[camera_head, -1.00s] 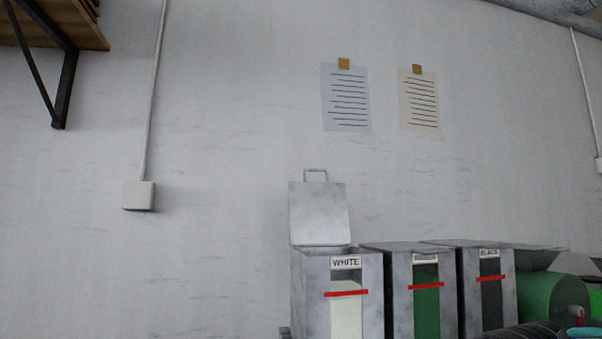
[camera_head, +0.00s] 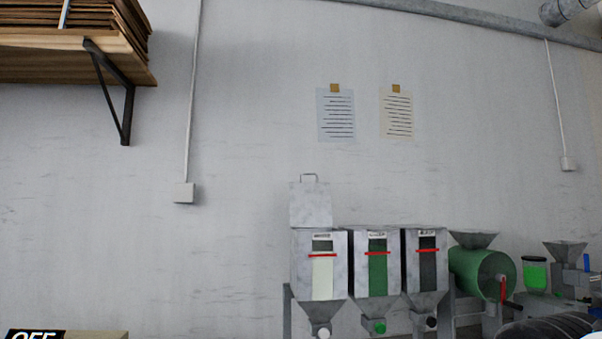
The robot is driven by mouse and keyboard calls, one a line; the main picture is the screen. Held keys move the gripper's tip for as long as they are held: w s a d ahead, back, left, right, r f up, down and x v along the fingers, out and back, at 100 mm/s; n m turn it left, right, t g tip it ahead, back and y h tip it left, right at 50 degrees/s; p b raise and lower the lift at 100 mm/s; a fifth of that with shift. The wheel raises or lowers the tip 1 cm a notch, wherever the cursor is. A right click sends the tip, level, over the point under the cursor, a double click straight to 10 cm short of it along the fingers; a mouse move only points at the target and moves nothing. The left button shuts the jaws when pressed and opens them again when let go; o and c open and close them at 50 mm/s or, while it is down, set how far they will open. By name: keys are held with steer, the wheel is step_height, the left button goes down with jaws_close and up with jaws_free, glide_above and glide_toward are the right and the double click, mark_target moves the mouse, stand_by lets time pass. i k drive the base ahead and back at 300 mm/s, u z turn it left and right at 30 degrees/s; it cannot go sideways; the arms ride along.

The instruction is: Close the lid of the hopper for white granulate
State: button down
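The hopper for white granulate (camera_head: 300,262) is the leftmost of three grey metal hoppers at the lower middle right. Pale granulate shows through its window, reaching about up to a red line. Its lid (camera_head: 310,207) stands upright at the back, open, with a small handle on the top edge. A dark, ribbed shape at the bottom right edge may be part of my arm; my gripper is not seen.
The green hopper (camera_head: 375,285) and black hopper (camera_head: 425,275) stand close on the right with no raised lids. A green drum machine (camera_head: 480,274) is further right. A wooden shelf (camera_head: 70,60) hangs upper left. An OFF sign (camera_head: 35,336) shows lower left.

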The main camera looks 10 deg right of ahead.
mark_target(310, 203)
steer(key=u, duration=0.95)
steer(key=i, duration=0.85)
steer(key=u, duration=0.05)
